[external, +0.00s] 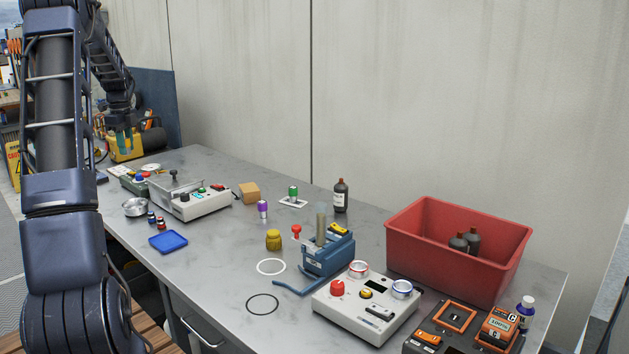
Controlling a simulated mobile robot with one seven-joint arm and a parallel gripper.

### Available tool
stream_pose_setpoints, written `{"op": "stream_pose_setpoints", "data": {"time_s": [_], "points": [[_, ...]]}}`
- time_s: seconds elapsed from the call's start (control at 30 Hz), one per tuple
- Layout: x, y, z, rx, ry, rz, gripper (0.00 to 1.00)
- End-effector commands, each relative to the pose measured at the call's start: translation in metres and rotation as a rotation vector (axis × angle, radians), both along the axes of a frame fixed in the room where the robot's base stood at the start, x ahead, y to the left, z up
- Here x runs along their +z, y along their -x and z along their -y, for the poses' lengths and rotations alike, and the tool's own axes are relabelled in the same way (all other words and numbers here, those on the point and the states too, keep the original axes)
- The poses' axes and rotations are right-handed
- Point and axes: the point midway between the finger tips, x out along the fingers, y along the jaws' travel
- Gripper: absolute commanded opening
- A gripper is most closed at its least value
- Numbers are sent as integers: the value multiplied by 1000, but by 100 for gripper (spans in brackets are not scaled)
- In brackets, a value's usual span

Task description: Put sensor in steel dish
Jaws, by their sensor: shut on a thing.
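My gripper (121,136) is at the upper left of the external view, above the far end of the workbench. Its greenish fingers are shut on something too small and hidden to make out. I cannot tell whether that is the sensor, and I cannot pick out a sensor elsewhere. The steel dish (135,208) is a small round metal bowl on the bench's left side. It stands upright, nearer the camera than my gripper and apart from it.
Beside the dish are small dark-capped bottles (156,220), a blue tray (168,241) and a grey-white instrument (199,204). A yellow case (125,153) shows behind my gripper. A red bin (440,248) stands at the right. The bench's middle has free room.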

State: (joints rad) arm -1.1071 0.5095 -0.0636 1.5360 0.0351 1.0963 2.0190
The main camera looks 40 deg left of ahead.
Motion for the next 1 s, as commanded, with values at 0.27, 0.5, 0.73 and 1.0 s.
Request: {"op": "stream_pose_setpoints", "data": {"time_s": [0.27,0.5,0.73,1.0], "points": [[-39,4,-4,0,5,-2,5],[-91,4,-4,0,3,-1,5],[-137,3,-4,0,3,-1,5],[-158,3,-5,1,0,0,5]]}}
